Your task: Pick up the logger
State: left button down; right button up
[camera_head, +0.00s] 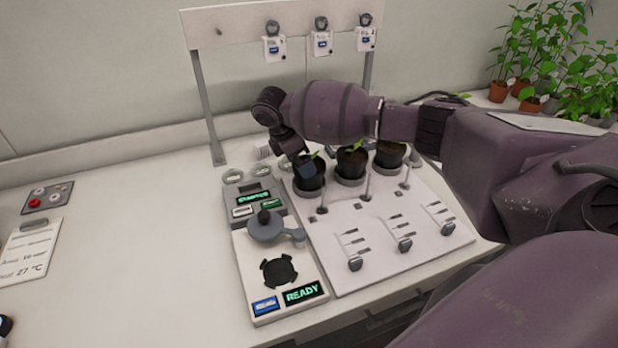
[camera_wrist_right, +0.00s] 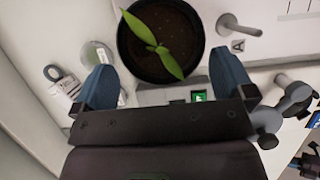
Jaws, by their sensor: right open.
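Three white loggers with grey ring tops and small blue labels hang on the rail at the back: left (camera_head: 274,47), middle (camera_head: 321,41) and right (camera_head: 366,38). A white tag-like piece with a grey ring (camera_wrist_right: 64,84), similar to them, shows at the left in the right wrist view. A white piece (camera_head: 263,152) shows behind my right gripper in the head view, partly hidden. My right gripper (camera_head: 298,166) is over the leftmost pot. In the wrist view its blue fingers (camera_wrist_right: 164,78) are apart, with the potted seedling (camera_wrist_right: 150,45) beyond them. My left gripper is not clearly seen.
A panel (camera_head: 440,250) with pots, pegs and sliders fills the right of the bench. A station (camera_head: 250,289) with a green READY display stands left of it. A clipboard (camera_head: 25,262) and button box (camera_head: 48,197) lie far left.

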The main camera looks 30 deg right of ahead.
jog(key=x, duration=0.4)
jog(key=shift+s+d+f, duration=0.1)
jog(key=shift+s+f, duration=0.05)
jog(key=shift+f, duration=0.1)
jog(key=shift+c, duration=0.2)
jog(key=c, duration=0.7)
jog(key=shift+r, duration=0.1)
jog(key=shift+c, duration=0.2)
